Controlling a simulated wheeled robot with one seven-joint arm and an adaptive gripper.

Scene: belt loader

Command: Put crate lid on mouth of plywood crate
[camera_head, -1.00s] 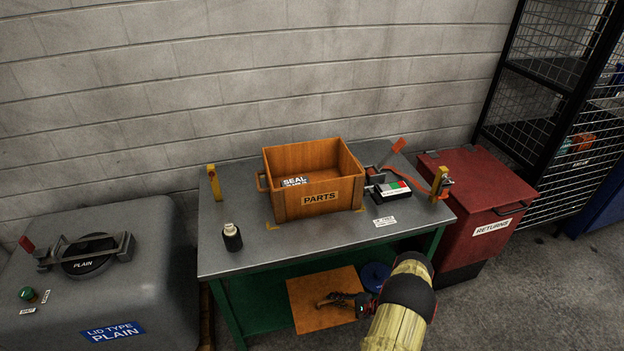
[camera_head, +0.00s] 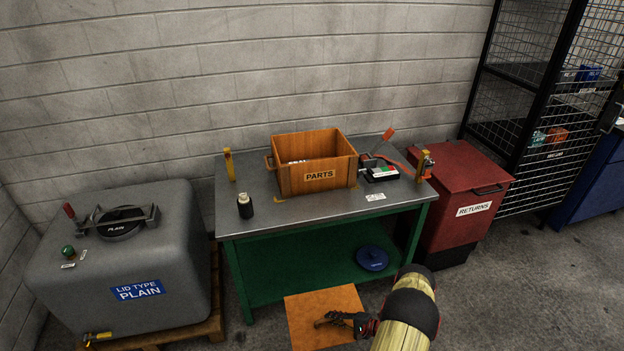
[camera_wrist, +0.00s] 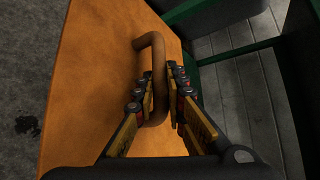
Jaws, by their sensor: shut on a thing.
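The plywood crate (camera_head: 287,183), labelled PARTS, stands upright on the grey worktable with its mouth open upward. A white label shows inside it. The crate lid (camera_head: 305,304) is a flat orange-brown wooden panel with a bar handle. My gripper (camera_head: 341,321) is shut on the lid's handle and holds it in front of the table, below the tabletop in the picture. In the wrist view, the fingers of my gripper (camera_wrist: 160,88) close on both sides of the curved brown handle (camera_wrist: 151,45), with the lid (camera_wrist: 97,75) behind. The lid is apart from the crate.
A blue round lid (camera_head: 372,258) lies on the green lower shelf. A grey tank (camera_head: 180,275) stands left, a red RETURNS bin (camera_head: 452,200) right.

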